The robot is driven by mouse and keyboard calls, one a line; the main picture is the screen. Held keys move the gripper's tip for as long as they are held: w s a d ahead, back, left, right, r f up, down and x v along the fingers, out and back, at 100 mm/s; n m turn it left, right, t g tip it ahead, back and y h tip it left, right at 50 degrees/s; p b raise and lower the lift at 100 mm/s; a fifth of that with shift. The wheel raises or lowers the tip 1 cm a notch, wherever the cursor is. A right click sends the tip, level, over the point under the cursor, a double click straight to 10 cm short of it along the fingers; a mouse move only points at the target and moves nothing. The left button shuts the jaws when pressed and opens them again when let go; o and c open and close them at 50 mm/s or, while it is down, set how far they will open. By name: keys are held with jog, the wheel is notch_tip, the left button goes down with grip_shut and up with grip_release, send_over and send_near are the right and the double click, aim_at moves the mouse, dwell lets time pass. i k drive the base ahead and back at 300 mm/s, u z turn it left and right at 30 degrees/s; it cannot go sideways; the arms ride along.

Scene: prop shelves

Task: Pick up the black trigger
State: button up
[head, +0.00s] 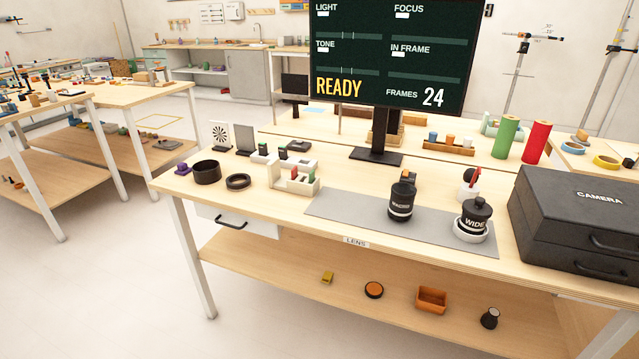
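I cannot surely pick out the black trigger in the head view. A small dark flat object (298,146) lies at the back of the near table, left of the screen stand. A small red and black piece (473,178) stands by a white holder behind the two black lenses. It is too small to tell whether either one is the trigger. My gripper is not in view.
The near table carries a black lens (401,203), a lens marked WIDE (473,222), a grey mat (340,206), a white rack (295,183), black rings (207,173) and a large black camera case (585,220). A monitor (390,55) stands behind. The lower shelf (345,295) holds several small items.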

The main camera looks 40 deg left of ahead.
aim_at(411, 178)
jog(key=u, duration=1.8)
jog(key=i, duration=1.65)
